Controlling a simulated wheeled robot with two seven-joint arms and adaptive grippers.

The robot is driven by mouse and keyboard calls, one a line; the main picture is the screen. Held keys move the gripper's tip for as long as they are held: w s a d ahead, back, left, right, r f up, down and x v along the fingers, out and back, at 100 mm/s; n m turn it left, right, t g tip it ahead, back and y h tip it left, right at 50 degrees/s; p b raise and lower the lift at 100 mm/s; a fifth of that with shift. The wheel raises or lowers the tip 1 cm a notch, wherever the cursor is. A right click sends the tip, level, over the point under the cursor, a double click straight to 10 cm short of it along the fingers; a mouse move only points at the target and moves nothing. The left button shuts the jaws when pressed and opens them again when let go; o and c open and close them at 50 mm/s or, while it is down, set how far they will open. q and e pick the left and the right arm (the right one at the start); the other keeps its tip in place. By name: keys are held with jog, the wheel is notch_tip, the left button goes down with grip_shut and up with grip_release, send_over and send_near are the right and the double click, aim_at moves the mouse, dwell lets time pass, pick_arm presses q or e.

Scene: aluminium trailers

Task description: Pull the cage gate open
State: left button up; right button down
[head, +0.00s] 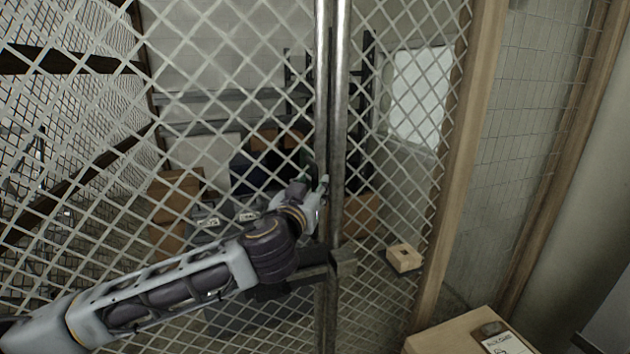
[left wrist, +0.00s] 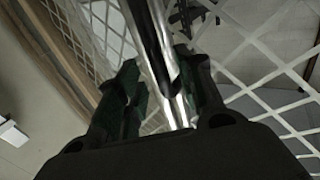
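The cage gate (head: 230,90) is a diamond-mesh panel whose edge is a shiny vertical metal pole (head: 322,80). A second pole (head: 341,90) stands right beside it, with more mesh to its right. My left gripper (head: 322,188) is at the gate's edge pole, about mid-height in the head view. In the left wrist view, my left gripper (left wrist: 165,85) has one finger on each side of a shiny pole (left wrist: 158,45). Little room shows between fingers and pole; whether they press on it is unclear. My right gripper is not in view.
A dark latch-like block (head: 342,262) sits low on the poles. Behind the mesh are cardboard boxes (head: 178,185), dark cases and shelving (head: 220,97). A wooden post (head: 470,130) stands to the right. A cardboard box (head: 450,335) is at the bottom right.

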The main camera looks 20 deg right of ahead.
aim_at(314, 184)
pick_arm(q)
jog(key=shift+p+x, duration=0.35)
jog(key=shift+x, duration=1.2)
grip_shut()
